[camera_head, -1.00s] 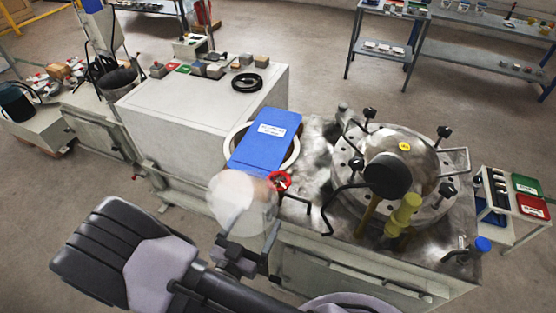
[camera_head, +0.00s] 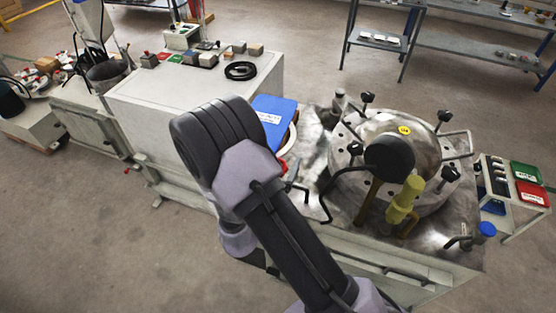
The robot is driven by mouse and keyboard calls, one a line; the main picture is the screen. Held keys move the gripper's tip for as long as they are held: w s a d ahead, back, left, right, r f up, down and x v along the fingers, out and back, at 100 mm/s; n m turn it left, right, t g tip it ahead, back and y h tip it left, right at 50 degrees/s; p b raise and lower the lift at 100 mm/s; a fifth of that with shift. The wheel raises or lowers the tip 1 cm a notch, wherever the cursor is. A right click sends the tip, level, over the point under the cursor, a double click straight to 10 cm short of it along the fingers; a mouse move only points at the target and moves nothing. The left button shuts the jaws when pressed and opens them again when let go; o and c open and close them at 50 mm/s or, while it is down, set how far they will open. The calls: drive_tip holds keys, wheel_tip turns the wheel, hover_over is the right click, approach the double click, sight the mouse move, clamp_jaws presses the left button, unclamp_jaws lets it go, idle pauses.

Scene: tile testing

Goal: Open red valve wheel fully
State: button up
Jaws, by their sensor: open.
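The red valve wheel (camera_head: 284,167) is almost wholly hidden behind my arm. How far the wheel is turned cannot be seen. My gripper is not visible; my forearm and wrist links cover that area. Whether it touches the wheel cannot be told.
Right of the wheel is a round metal vessel (camera_head: 432,187) with black clamp knobs and a yellow-handled lever (camera_head: 403,200). A blue board (camera_head: 276,116) lies over a white ring behind my arm. Bent black bars stand close to the wheel. Floor at lower left is clear.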

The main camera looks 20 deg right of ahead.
drive_tip(key=c, duration=1.4)
drive_tip(key=shift+n, duration=0.3)
drive_tip(key=shift+o, duration=0.2)
drive_tip(key=n+t+y, duration=0.1)
drive_tip(key=y, duration=0.2)
drive_tip(key=n+t+y, duration=0.1)
drive_tip(key=n+y, duration=0.1)
drive_tip(key=a+n+t+y, duration=0.1)
drive_tip(key=n+y, duration=0.1)
drive_tip(key=y, duration=0.1)
drive_tip(key=shift+w+y, duration=0.2)
drive_tip(key=shift+y, duration=0.1)
drive_tip(key=shift+a+n+y, duration=0.2)
drive_tip(key=shift+n+y, duration=0.65)
drive_tip(key=shift+y, duration=0.35)
drive_tip(key=shift+a+n+y, duration=0.2)
drive_tip(key=shift+n+y, duration=0.6)
drive_tip(key=shift+y, duration=0.4)
drive_tip(key=shift+a+n+y, duration=0.2)
drive_tip(key=shift+n+y, duration=0.65)
drive_tip(key=shift+y, duration=0.35)
drive_tip(key=shift+a+y, duration=0.1)
drive_tip(key=shift+y, duration=0.2)
drive_tip(key=o, duration=1.4)
drive_tip(key=shift+c, duration=0.2)
